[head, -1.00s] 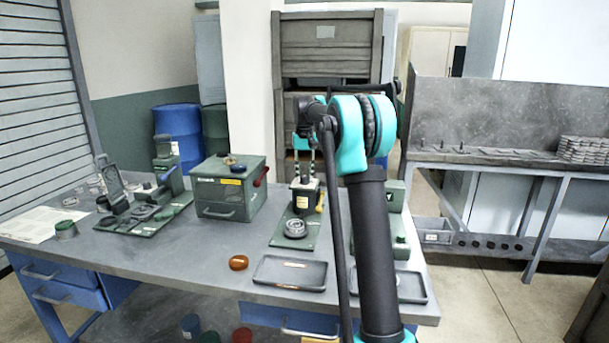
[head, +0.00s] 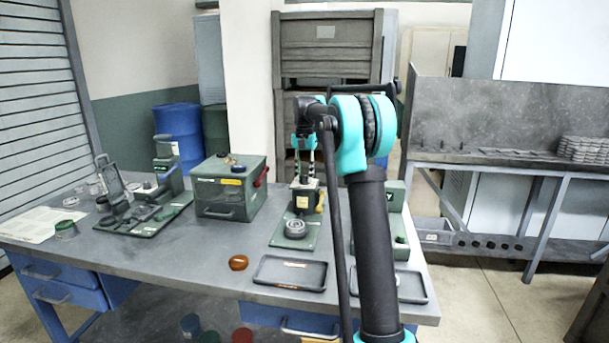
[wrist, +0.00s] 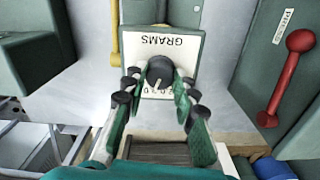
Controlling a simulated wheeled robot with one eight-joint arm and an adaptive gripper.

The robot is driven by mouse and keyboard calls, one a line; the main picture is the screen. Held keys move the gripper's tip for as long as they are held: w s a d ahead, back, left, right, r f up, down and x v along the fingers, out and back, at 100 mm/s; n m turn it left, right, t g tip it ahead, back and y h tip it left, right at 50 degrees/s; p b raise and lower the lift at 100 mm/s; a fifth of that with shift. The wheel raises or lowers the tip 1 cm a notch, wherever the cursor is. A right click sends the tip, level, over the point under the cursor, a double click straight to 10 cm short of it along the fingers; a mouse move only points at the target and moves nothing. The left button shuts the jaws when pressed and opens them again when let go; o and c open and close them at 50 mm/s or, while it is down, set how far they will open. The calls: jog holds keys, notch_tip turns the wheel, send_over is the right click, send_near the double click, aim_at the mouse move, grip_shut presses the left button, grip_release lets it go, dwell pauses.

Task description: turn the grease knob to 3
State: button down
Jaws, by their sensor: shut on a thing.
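The grease knob (wrist: 160,72) is a round black dial on top of a small box (wrist: 190,46) whose label GRAMS appears upside down in the wrist view. Its white pointer line points toward the lower edge of the dial in that view. The small digits there are partly hidden and I cannot read them. My gripper (wrist: 159,80) has a finger on each side of the knob and is shut on it. In the head view my gripper (head: 306,178) reaches down onto the box (head: 304,197) on a green base plate.
A red lever (wrist: 290,78) stands right of the box in the wrist view. In the head view a green drawer box (head: 228,190) is to the left, with an empty-looking tray (head: 262,283) in front.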

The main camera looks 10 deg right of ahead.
aim_at(305, 177)
jog(key=c, duration=1.2)
grip_release()
notch_tip(305, 177, up, 12)
